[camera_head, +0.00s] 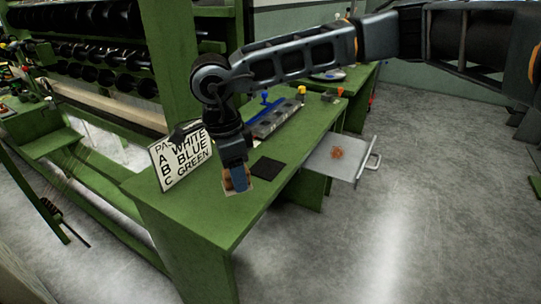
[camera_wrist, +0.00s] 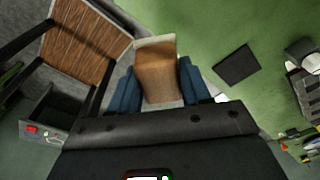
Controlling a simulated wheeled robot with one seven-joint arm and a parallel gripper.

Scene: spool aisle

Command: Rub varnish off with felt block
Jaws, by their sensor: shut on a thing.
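My gripper (camera_wrist: 155,88) has its blue fingers shut on a brown block with a pale edge, the felt block (camera_wrist: 157,70). In the head view my gripper (camera_head: 237,182) points down low over the near part of the green bench (camera_head: 205,217). The block is mostly hidden there, and a pale patch (camera_head: 245,189) shows at the fingertips; I cannot tell whether the block touches the bench. A reddish-brown varnish-like stain (camera_head: 337,153) lies on a grey metal pull-out plate (camera_head: 345,168) at the bench's right side, apart from my gripper.
A dark square pad (camera_head: 268,168) lies just right of my gripper. A lettered sign (camera_head: 180,158) stands close on the left. A grey rack (camera_head: 275,122) with coloured knobs sits farther back. The plate's handle (camera_head: 375,160) sticks out over open floor (camera_head: 400,220).

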